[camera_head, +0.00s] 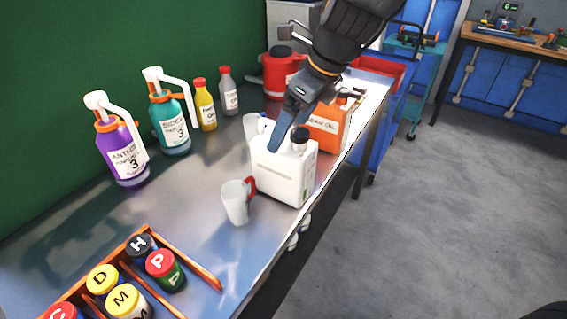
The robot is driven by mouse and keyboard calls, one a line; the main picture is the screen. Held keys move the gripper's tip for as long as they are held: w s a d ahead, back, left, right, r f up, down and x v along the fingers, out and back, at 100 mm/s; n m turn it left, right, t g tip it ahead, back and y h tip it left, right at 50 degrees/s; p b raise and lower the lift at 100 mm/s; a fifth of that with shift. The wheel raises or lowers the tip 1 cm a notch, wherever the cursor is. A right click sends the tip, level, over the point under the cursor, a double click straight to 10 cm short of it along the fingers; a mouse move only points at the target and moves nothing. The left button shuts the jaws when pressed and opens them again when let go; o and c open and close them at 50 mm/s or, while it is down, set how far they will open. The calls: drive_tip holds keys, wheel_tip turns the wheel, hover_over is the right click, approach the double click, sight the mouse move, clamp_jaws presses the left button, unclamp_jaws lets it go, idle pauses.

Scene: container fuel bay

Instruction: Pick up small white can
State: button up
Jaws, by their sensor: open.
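The small white can (284,176) stands upright near the front edge of the metal bench, a black cap on its top right and a label on its right side. My gripper (279,142) comes down from the upper right over the can's top, left of the cap. One finger shows clearly, its tip overlapping the can's top and handle area. The other finger is hard to make out. My gripper is open. Whether it touches the can cannot be told. The gripper hides part of the can's top.
An orange gear oil can (328,128) stands close behind the white can. A clear jug with a red handle (236,202) is just left. Pump bottles (122,155) stand along the wall. A divided wooden tray (205,274) holds capped containers. Bare bench lies between.

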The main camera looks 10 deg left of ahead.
sight(286, 142)
drive_tip(key=shift+x, duration=0.9)
drive_tip(key=x, duration=0.4)
drive_tip(key=shift+s+d+f+p, duration=0.1)
drive_tip(key=shift+s+f+p, duration=0.2)
drive_tip(key=shift+f, duration=0.25)
drive_tip(key=shift+c, duration=0.2)
drive_tip(key=shift+w, duration=0.1)
drive_tip(key=c, duration=2.1)
